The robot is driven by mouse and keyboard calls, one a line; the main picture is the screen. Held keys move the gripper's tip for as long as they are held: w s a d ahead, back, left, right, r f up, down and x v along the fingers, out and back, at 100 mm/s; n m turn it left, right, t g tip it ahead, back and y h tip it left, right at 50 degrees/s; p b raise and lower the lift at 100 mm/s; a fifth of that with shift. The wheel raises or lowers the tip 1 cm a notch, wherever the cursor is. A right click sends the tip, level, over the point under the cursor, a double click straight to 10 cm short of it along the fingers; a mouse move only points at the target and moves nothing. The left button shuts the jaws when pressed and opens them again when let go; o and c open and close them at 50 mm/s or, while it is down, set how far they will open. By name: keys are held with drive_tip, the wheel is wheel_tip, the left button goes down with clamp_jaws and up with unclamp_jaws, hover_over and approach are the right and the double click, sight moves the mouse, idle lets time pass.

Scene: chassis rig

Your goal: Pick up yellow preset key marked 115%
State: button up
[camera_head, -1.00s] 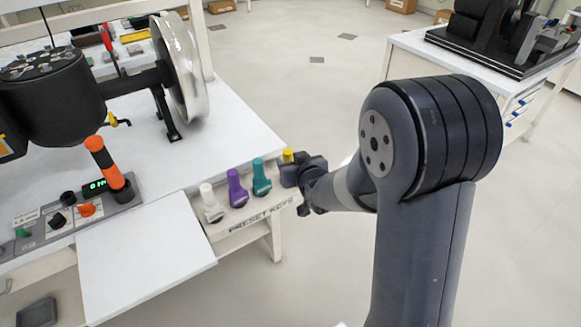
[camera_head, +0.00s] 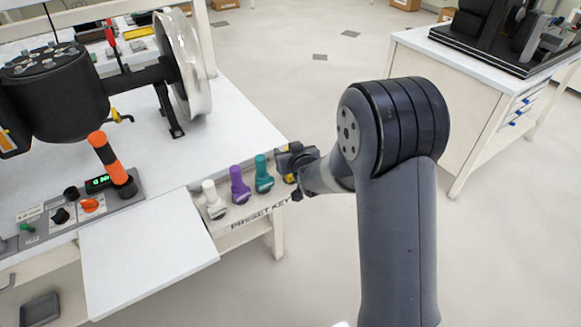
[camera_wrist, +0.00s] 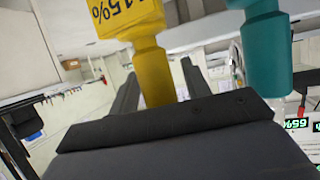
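The yellow preset key (camera_wrist: 152,72), its label reading 115%, is large and inverted in the wrist view. In the head view only small yellow patches (camera_head: 291,149) of it show behind my gripper (camera_head: 284,166), at the right end of the key row. My gripper's two dark fingers (camera_wrist: 160,82) stand on either side of the key's stem in the wrist view. A gap shows beside the stem, so the gripper looks open around it. Whether a finger touches it is hard to tell.
The teal key (camera_head: 263,175) stands close to the left of my gripper, and fills the right of the wrist view (camera_wrist: 266,55). The purple key (camera_head: 239,187) and white key (camera_head: 214,202) stand farther left on the preset rack (camera_head: 250,213). Open floor lies to the right.

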clamp_jaws()
idle(0.3)
